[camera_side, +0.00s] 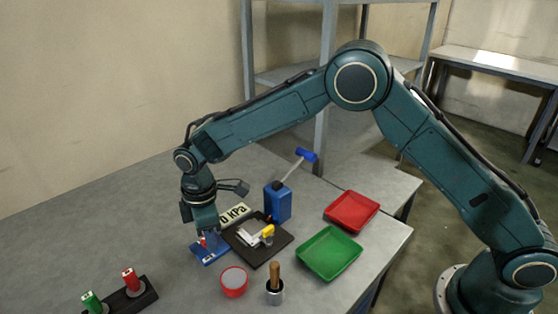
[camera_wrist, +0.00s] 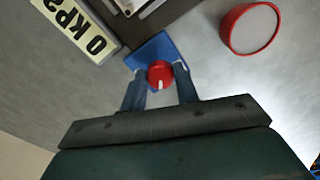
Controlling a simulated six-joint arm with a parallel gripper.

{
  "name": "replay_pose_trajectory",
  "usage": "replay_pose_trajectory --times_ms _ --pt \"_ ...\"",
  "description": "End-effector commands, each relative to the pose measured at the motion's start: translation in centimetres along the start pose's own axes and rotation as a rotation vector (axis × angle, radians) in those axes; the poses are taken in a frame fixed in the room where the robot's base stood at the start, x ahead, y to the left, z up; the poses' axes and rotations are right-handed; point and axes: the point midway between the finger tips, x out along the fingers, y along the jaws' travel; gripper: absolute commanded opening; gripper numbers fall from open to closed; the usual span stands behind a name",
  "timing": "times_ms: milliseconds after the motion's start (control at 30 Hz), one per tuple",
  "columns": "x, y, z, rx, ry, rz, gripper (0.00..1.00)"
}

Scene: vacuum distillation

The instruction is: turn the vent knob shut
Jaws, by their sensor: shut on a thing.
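The vent knob (camera_wrist: 160,74) is a round red knob with a white pointer line, on a blue base plate (camera_wrist: 150,48). In the wrist view its white line points down the picture, toward my gripper's palm. My gripper (camera_wrist: 160,82) has one finger on each side of the knob and is shut on it. In the side view my gripper (camera_side: 205,234) reaches straight down over the blue plate (camera_side: 213,256), and only a little red of the knob shows beside the fingers.
A "0 kPa" display (camera_side: 234,214) and a dark board (camera_side: 266,258) with a yellow-handled part stand close to the right.

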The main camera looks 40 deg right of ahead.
Motion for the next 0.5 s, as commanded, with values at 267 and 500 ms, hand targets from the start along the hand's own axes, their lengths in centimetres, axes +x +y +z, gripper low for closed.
replay_pose_trajectory --times_ms 267,500 --pt "-0.09 -0.05 -0.02 0.262 0.001 0.001 0.07" --pt "-0.1 -0.09 -0.04 0.49 0.001 0.001 0.07"
